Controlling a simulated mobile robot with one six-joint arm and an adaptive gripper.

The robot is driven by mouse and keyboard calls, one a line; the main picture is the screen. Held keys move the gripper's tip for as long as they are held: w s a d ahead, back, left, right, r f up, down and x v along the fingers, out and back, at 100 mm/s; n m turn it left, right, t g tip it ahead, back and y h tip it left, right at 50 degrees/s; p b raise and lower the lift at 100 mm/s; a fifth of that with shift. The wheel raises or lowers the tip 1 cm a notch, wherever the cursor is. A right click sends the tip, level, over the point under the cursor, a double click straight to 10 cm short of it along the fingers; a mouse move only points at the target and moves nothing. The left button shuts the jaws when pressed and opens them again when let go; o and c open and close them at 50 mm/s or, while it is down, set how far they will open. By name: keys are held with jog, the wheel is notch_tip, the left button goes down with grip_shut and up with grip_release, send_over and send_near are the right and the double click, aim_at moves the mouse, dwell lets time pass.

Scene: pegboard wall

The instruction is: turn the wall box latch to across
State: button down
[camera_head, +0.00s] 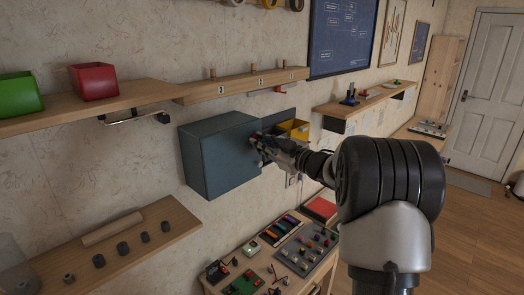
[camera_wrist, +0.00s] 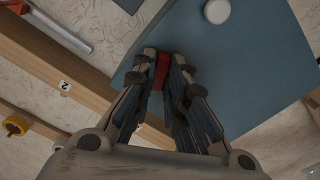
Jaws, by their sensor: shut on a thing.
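The wall box (camera_head: 205,155) is a blue-grey metal box fixed to the wall in the middle of the head view. Its front face (camera_wrist: 255,75) fills much of the wrist view, with a round white knob (camera_wrist: 217,11) on it. My gripper (camera_head: 262,143) is at the right part of the box front. In the wrist view my gripper (camera_wrist: 163,65) is shut on a red piece, the latch (camera_wrist: 161,70), which shows between the fingers. Most of the latch is hidden by the fingers, so its exact angle is hard to tell.
A yellow bin (camera_head: 297,129) is just right of the box. A wooden peg rail (camera_head: 240,86) runs above it. A shelf (camera_head: 115,245) with dark cylinders is at lower left. A table with small parts (camera_head: 305,250) stands below my arm.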

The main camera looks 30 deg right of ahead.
jog(key=shift+n+b, duration=4.85)
jog(key=shift+n, duration=1.35)
jog(key=c, duration=1.6)
grip_release()
jog(key=shift+s, duration=0.1)
jog(key=v, duration=1.2)
